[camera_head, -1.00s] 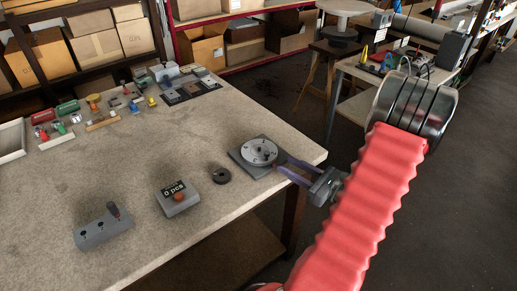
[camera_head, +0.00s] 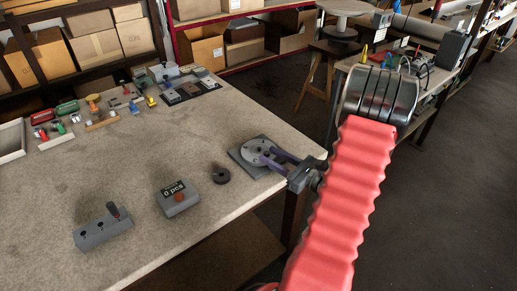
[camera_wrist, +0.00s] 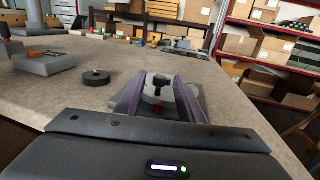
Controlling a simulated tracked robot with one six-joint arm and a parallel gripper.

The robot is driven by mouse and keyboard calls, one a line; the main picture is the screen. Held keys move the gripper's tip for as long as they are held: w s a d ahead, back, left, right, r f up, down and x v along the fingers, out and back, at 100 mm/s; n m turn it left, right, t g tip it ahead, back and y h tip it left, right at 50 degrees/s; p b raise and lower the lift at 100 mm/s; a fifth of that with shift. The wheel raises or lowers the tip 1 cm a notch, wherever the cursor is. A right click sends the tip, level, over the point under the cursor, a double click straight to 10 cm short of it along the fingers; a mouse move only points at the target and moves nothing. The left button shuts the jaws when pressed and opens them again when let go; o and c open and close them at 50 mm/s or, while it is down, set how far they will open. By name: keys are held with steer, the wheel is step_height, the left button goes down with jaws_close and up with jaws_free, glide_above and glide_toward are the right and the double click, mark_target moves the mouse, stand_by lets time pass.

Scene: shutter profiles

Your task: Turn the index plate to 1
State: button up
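The index plate (camera_head: 256,147) is a pale round disc on a square grey base (camera_head: 240,159) near the table's right corner. In the wrist view a dark upright knob (camera_wrist: 157,93) stands on it, between my fingers and beyond them or level with their tips; I cannot tell which. My gripper (camera_head: 272,155) reaches in from the right with its two purple fingers over the plate. The fingers are apart, with a visible gap in the wrist view (camera_wrist: 160,84). They hide part of the disc, and its numbers are too small to read.
A black ring-shaped disc (camera_head: 221,175) lies left of the plate. A grey counter box (camera_head: 177,198) reading "0 pcs" and a grey block with a lever (camera_head: 103,230) stand further left. Small parts and trays lie at the back. The table's middle is clear.

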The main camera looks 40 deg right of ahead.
mark_target(258, 149)
steer(key=shift+w+a, duration=0.2)
steer(key=shift+w, duration=1.4)
steer(key=shift+w+a, duration=0.15)
steer(key=shift+w, duration=1.45)
steer(key=shift+c, duration=0.3)
jaws_close()
steer(key=shift+d, duration=0.2)
steer(key=shift+a, duration=0.15)
